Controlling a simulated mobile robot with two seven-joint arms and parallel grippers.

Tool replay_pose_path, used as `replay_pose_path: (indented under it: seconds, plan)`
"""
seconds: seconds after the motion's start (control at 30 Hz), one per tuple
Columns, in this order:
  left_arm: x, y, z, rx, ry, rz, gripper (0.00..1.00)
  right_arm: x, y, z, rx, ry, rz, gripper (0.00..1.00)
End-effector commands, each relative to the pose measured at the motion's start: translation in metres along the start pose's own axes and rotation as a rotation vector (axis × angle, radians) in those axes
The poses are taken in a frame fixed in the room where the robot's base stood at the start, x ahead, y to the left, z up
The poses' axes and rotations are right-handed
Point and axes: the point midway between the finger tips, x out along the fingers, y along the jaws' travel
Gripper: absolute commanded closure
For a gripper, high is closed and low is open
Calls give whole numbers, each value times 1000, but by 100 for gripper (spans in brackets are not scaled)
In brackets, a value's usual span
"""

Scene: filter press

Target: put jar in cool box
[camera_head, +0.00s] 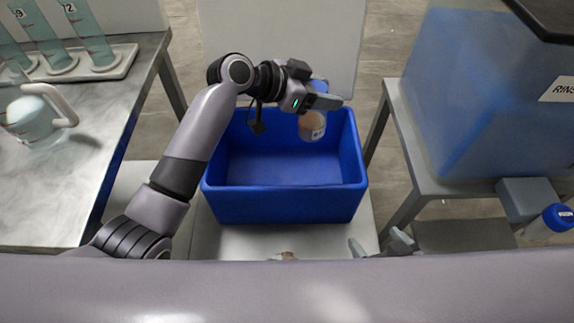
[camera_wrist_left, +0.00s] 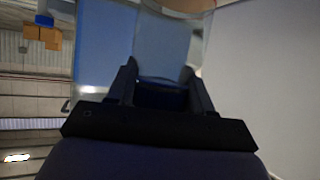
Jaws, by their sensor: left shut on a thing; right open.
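The jar (camera_head: 312,126), clear with tan contents, hangs from my left gripper (camera_head: 325,101) near the back right of the blue cool box (camera_head: 285,208). The cool box is open at the top, and its visible floor is bare. The jar overlaps the box's far wall in the head view; its exact height is hard to tell. In the left wrist view the jar (camera_wrist_left: 165,45) is between the fingers of my left gripper (camera_wrist_left: 160,88). My right gripper (camera_head: 380,245) is open and empty in front of the box, partly hidden by my own body.
A pale upright panel (camera_head: 280,45) stands behind the box. A steel table (camera_head: 75,185) with measuring cylinders and a jug (camera_head: 35,122) is at left. A blue tank (camera_head: 480,95) stands on a right-hand stand, with a blue-capped container (camera_head: 555,218) nearby.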

Motion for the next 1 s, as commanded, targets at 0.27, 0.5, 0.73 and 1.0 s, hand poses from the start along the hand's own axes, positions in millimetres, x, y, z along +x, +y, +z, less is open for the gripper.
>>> replay_pose_path:
  seconds: [0.27,0.5,0.73,1.0]
  plan:
    - [28,1,52,-7,-3,3,100,2,-2,16,10,-20,-3,7]
    - [58,0,108,-7,-1,2,100,10,-3,28,14,-23,-4,7]
    - [75,-1,139,-2,1,0,100,16,-3,34,13,-19,-5,7]
    - [90,-1,166,-3,0,0,100,24,-2,40,11,-11,-4,7]
